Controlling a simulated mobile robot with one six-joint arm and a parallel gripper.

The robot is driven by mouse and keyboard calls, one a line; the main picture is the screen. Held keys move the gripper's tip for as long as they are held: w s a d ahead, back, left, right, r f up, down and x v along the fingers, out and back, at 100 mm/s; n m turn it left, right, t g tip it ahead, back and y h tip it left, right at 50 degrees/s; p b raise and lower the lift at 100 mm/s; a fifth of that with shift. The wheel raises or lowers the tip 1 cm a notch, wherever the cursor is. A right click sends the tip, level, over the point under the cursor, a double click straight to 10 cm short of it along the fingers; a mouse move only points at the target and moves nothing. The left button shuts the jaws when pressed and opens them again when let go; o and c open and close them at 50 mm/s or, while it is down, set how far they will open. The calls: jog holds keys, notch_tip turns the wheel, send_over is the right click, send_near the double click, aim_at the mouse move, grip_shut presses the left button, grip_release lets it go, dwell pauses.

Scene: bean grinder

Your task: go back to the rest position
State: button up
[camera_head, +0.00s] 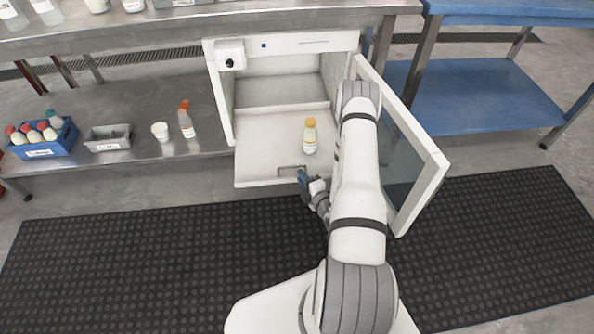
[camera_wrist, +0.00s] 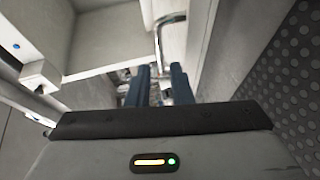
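My gripper (camera_head: 302,176) is low at the front edge of a pulled-out tray (camera_head: 255,150) of a white cabinet (camera_head: 282,42). Its two blue fingers (camera_wrist: 160,84) stand apart with a gap between them in the wrist view. A bent metal handle (camera_wrist: 158,42) shows just beyond the fingers and runs down toward the gap. I cannot tell whether the fingers touch it. My arm reaches down over the right side of the tray, in front of the open door.
A yellow-capped bottle (camera_head: 310,136) stands on the tray. The cabinet door (camera_head: 431,185) is open to the right of my arm. On the low shelf at left are a blue crate (camera_head: 42,150), grey bin (camera_head: 108,137), cup (camera_head: 160,131) and orange-capped bottle (camera_head: 186,122). The black mat (camera_head: 130,265) is clear.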

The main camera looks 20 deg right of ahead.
jog(key=shift+v, duration=0.85)
